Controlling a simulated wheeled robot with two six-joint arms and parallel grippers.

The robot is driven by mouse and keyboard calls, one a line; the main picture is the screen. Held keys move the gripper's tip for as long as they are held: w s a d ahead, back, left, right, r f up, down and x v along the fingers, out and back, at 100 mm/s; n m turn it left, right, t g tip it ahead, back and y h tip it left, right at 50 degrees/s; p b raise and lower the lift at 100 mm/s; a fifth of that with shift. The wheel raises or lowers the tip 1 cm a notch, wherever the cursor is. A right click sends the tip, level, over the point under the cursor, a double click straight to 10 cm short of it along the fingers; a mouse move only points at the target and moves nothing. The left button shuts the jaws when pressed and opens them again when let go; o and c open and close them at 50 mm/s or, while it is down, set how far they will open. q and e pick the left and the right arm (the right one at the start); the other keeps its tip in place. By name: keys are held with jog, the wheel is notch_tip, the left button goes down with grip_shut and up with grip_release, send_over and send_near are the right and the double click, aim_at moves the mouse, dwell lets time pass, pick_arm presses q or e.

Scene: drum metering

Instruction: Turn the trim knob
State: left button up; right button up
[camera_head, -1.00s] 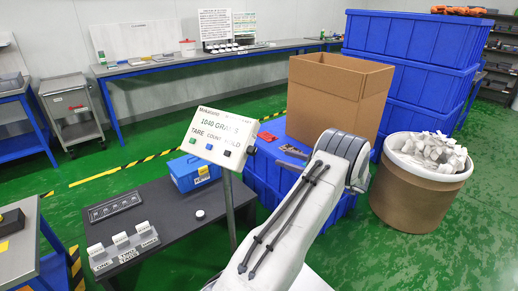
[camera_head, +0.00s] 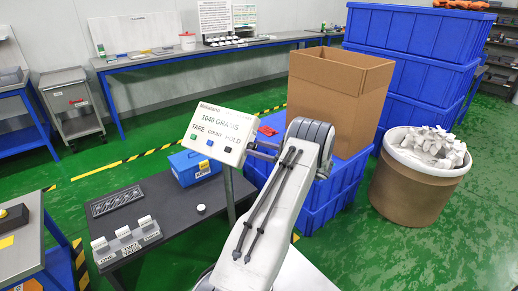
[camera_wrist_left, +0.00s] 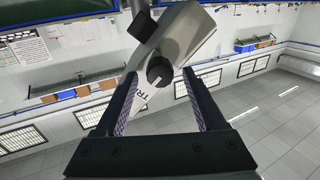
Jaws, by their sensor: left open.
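The trim knob (camera_wrist_left: 159,73) is black and round with a pale line across its face. In the left wrist view it sticks out of a grey housing (camera_wrist_left: 183,35), with a partly hidden label (camera_wrist_left: 145,107) below it. My left gripper (camera_wrist_left: 159,76) is open, one finger on each side of the knob; I cannot tell if either touches it. In the head view the display head (camera_head: 222,133) reads 1040 GRAMS, above TARE, COUNT and HOLD buttons. My left gripper (camera_head: 264,151) is at its right side, where the knob is hard to make out. My right gripper is not in view.
The display stands on a post (camera_head: 229,187) beside a dark bench (camera_head: 150,222) with a blue box (camera_head: 195,167) and labelled white blocks. A cardboard carton (camera_head: 340,90), stacked blue crates (camera_head: 410,65) and a drum of white parts (camera_head: 415,190) stand to the right.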

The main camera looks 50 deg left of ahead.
pick_arm(q)
grip_shut()
jog(key=shift+f+n+b, duration=0.1)
jog(key=shift+n+b, duration=1.2)
jog(key=shift+b, duration=0.05)
jog(key=shift+n+b, duration=1.4)
jog(key=shift+n, duration=0.2)
grip_release()
jog(key=shift+d, duration=0.1)
jog(key=b+v, duration=0.1)
jog(key=v, duration=0.9)
jog(key=shift+d+r, duration=0.25)
jog(key=shift+r, duration=0.05)
